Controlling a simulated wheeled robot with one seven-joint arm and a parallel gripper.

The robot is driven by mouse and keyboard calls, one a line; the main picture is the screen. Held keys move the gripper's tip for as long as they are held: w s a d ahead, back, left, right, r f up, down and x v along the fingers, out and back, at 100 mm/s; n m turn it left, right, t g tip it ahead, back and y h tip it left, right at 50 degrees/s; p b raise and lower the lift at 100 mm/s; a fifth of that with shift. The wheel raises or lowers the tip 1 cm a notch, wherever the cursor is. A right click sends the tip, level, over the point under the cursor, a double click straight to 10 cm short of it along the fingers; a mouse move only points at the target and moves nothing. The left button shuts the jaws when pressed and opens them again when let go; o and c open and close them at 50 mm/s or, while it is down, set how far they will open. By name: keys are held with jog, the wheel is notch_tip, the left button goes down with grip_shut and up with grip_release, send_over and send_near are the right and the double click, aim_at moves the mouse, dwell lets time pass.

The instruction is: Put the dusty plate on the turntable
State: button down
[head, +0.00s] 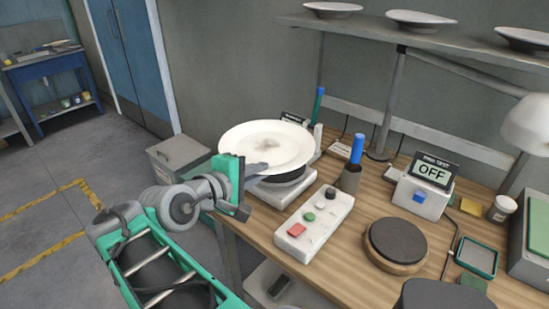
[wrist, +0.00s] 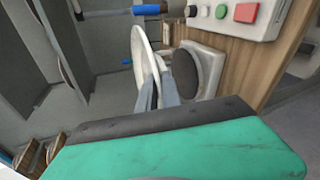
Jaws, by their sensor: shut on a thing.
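The dusty plate (head: 290,135) is white with a grey smudge at its centre. My gripper (head: 258,170) is shut on its near rim and holds it about level. In the wrist view the plate (wrist: 140,50) shows nearly edge-on, between my gripper's fingers (wrist: 165,90).
A control box (head: 315,224) with coloured buttons stands just right of the base. A dark disc on a wooden base (head: 398,240) sits further right. Several plates rest on the shelf (head: 450,60).

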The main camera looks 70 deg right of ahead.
aim_at(269, 161)
jog(key=shift+s+r+m+g, duration=0.3)
jog(key=shift+s+g, duration=0.1)
jog(key=shift+s, duration=0.45)
jog(key=shift+s+d+f, duration=0.15)
jog(key=shift+s+d, duration=0.05)
jog(key=shift+d, duration=0.15)
jog(key=d+f, duration=0.1)
jog(key=d, duration=0.1)
jog(key=w+d+f, duration=0.1)
jog(key=d, duration=0.2)
jog(key=w+d+f, duration=0.1)
jog(key=d, duration=0.2)
jog(key=shift+w+d+f, duration=0.1)
jog(key=shift+w+f, duration=0.05)
jog(key=shift+f, duration=0.25)
jog(key=shift+w+d+f, duration=0.25)
jog(key=shift+d+f, duration=0.55)
jog(key=shift+f, duration=0.7)
jog(key=shift+w+d+f, duration=0.3)
jog(key=shift+d+f, duration=0.45)
jog(key=shift+f, duration=0.8)
jog(key=shift+w+d+f, duration=0.25)
jog(key=shift+d+f, duration=0.55)
jog(key=shift+f, duration=0.7)
jog(key=c, duration=1.9)
grip_release()
jog(key=shift+f, duration=0.1)
jog(key=shift+o, duration=0.5)
